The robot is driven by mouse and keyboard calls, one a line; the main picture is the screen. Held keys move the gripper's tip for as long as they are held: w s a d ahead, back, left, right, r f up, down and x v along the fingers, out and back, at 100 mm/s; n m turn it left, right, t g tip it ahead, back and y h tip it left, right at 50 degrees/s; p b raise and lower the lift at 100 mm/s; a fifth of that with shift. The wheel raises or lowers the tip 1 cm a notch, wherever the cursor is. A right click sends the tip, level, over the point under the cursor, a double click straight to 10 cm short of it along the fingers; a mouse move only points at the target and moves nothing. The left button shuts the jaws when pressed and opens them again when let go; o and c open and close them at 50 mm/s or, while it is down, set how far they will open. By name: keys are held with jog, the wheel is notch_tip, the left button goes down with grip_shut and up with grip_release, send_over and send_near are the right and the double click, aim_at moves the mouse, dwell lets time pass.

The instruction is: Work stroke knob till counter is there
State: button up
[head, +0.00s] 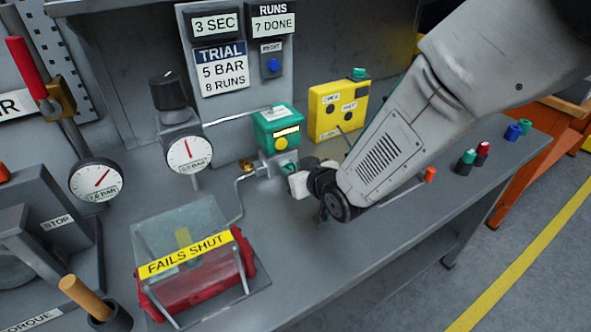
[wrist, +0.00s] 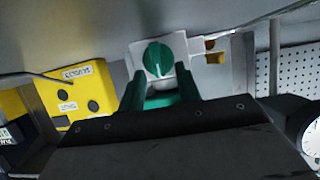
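The runs counter (head: 272,22) on the back panel seems to read "7 DONE"; its digit is small. The trial card (head: 222,69) beside it says 5 BAR, 8 RUNS. A round green knob (wrist: 157,58) on a pale block shows in the wrist view. My gripper (wrist: 160,82) has its two green fingers apart, one toward each side of the knob; I cannot tell whether they touch it. In the head view my gripper (head: 297,184) is at the lower right of the green actuator box (head: 277,127), and the knob is hard to make out there.
A yellow box (head: 338,107) with buttons stands behind my arm. A clear guard marked FAILS SHUT (head: 185,256) covers red parts at the front left. Gauges (head: 189,154) stand to the left. Small coloured-topped items (head: 465,162) stand at the right.

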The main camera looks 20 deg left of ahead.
grip_shut()
jog(key=m+g+y, duration=0.1)
jog(key=w+m+g+y, duration=0.1)
jog(key=m, duration=0.1)
jog(key=shift+d+f, duration=0.15)
jog(key=shift+d, duration=0.25)
jog(key=shift+w+d+f+m+g+y, duration=0.1)
jog(key=shift+m+g+y, duration=0.2)
jog(key=shift+m, duration=0.45)
jog(key=shift+w+d+f+m+g+y, duration=0.1)
jog(key=shift+m+g+y, duration=0.1)
jog(key=shift+m+y, duration=0.4)
jog(key=shift+m, duration=0.25)
